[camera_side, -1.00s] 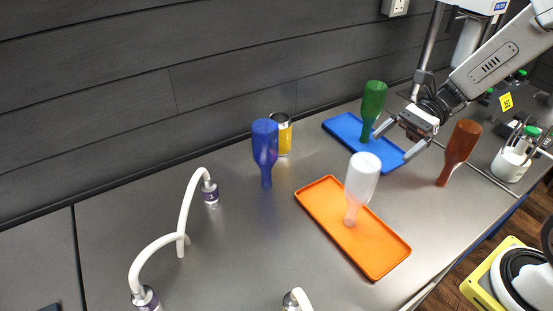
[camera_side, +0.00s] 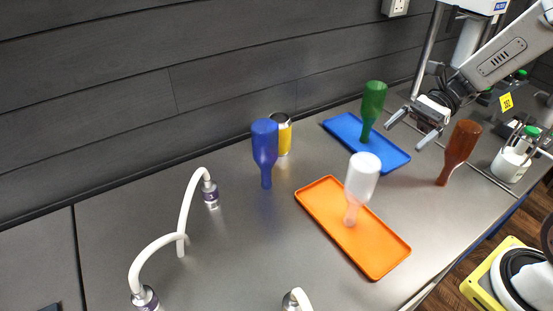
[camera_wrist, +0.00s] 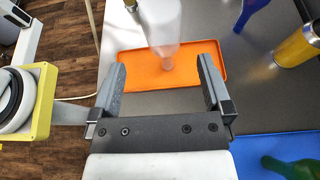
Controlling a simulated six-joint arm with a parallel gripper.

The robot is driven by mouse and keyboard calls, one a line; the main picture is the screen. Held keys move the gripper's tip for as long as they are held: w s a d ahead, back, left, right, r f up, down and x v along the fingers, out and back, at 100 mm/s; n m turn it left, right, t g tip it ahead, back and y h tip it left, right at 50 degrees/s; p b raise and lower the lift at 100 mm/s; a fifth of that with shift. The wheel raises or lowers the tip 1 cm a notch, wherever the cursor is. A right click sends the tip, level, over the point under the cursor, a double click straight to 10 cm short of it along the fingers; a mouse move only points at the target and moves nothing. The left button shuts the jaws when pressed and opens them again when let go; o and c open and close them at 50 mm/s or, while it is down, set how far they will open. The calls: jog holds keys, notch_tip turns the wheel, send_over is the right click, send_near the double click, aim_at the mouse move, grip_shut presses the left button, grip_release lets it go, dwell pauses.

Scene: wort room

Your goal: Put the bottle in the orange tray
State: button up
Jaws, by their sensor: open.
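A clear, whitish bottle (camera_side: 362,180) stands neck-down in the orange tray (camera_side: 386,258). In the wrist view the clear bottle (camera_wrist: 164,28) and the orange tray (camera_wrist: 128,66) lie beyond my fingers. A green bottle (camera_side: 373,106) stands neck-down on the blue tray (camera_side: 396,161). A blue bottle (camera_side: 265,148) and a brown bottle (camera_side: 460,148) stand neck-down on the bare table. My gripper (camera_side: 406,130) is open and empty, above and between the blue tray and the brown bottle. Its two fingers (camera_wrist: 163,83) show apart in the wrist view.
A yellow can (camera_side: 283,136) stands behind the blue bottle. White curved tubes (camera_side: 186,215) with metal ends are at the left. The table between the tubes and orange tray is clear.

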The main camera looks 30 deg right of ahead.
jog(key=s+a+f+n+t+h, duration=0.1)
jog(key=f+n+h, duration=0.3)
jog(key=n, duration=0.5)
jog(key=s+a+f+n+t+h, duration=0.1)
jog(key=f+n+h, duration=0.3)
jog(key=n+h, duration=0.5)
jog(key=shift+s+f+t, duration=0.3)
jog(key=shift+s, duration=0.6)
